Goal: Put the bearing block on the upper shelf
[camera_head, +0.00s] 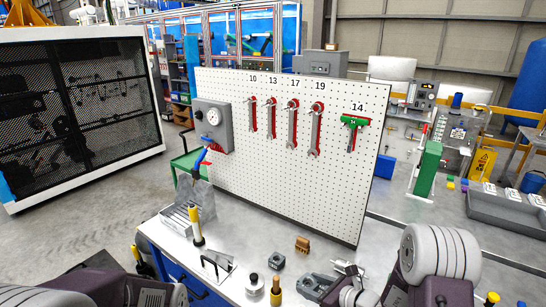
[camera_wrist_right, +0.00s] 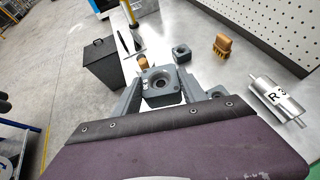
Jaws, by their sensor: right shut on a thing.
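The bearing block (camera_wrist_right: 161,85) is a grey block with a round bore, seen in the right wrist view between the two grey fingers of my right gripper (camera_wrist_right: 160,98). The fingers are shut on its sides. In the head view the right gripper (camera_head: 338,288) is low over the bench, at the right of its front part, with the block (camera_head: 314,286) at its tip. I cannot tell if the block touches the bench top. Parts of my left arm show at the lower left, but its fingers do not. I cannot make out the upper shelf for sure.
A silver cylinder (camera_wrist_right: 277,98) lies right of the gripper. A white pegboard (camera_head: 265,185) with hanging wrenches rises along the back.

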